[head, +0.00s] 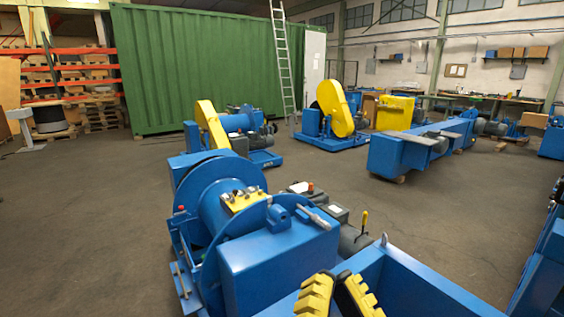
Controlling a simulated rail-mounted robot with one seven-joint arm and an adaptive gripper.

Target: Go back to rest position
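The task names no object. At the bottom edge, two yellow ridged pieces (316,296) with a dark part between them are cut off by the frame. No chain drive can be made out for certain.
A large blue winch-like machine (262,262) fills the lower middle. Blue machines with yellow guards (334,106) stand farther back, and a long blue beam (402,154) lies at right. A green container (190,65) and a ladder (283,65) are behind. The left floor is clear.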

